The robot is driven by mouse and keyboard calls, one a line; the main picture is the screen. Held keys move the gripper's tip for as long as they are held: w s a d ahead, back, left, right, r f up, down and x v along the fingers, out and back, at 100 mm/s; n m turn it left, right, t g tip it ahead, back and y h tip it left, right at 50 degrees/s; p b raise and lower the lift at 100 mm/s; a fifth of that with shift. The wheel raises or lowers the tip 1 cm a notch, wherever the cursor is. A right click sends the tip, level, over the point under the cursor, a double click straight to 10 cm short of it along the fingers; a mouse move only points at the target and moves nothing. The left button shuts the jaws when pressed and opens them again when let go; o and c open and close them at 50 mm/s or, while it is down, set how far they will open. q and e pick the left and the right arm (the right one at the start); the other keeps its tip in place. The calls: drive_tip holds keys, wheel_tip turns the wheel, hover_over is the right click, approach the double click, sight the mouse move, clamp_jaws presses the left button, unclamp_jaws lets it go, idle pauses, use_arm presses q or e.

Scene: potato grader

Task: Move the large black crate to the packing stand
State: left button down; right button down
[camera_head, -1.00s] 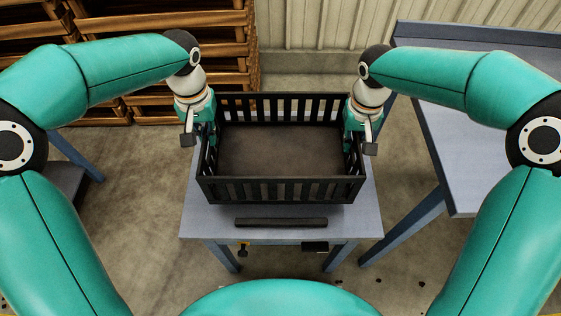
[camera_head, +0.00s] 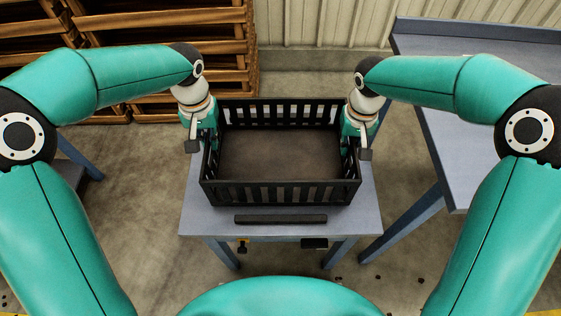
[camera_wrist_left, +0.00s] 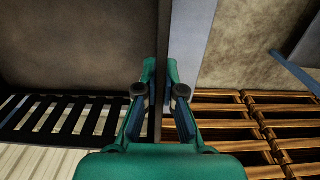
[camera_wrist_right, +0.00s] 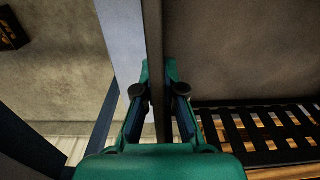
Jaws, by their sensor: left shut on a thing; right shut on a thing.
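The large black crate (camera_head: 281,193) is open-topped, with slatted long sides and a dark floor, and looks empty. It is level over a small blue-grey stand (camera_head: 197,218); whether its underside touches the top I cannot tell. My left gripper (camera_head: 210,141) is shut on the crate's left end wall, which runs between its fingers in the left wrist view (camera_wrist_left: 159,80). My right gripper (camera_head: 349,143) is shut on the right end wall, also between the fingers in the right wrist view (camera_wrist_right: 160,80).
A black bar (camera_head: 281,219) lies along the stand's front edge. A larger blue-grey table (camera_head: 455,150) with a raised back edge stands at the right. Wooden racks (camera_head: 190,40) are at the back left. Concrete floor (camera_head: 300,80) shows behind the stand.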

use_arm(q)
drive_tip(key=shift+f, duration=0.5)
use_arm(e)
drive_tip(key=shift+f, duration=0.5)
use_arm(q)
drive_tip(key=c, duration=1.3)
unclamp_jaws()
use_arm(e)
drive_tip(key=c, duration=1.3)
unclamp_jaws()
drive_tip(key=shift+f, duration=0.1)
use_arm(q)
wheel_tip(320, 180, up, 11)
drive_tip(key=shift+f, duration=0.15)
drive_tip(key=shift+r, duration=0.5)
use_arm(e)
drive_tip(key=shift+r, duration=0.25)
wheel_tip(320, 180, up, 12)
drive_tip(key=shift+f, duration=0.25)
drive_tip(key=shift+f, duration=0.1)
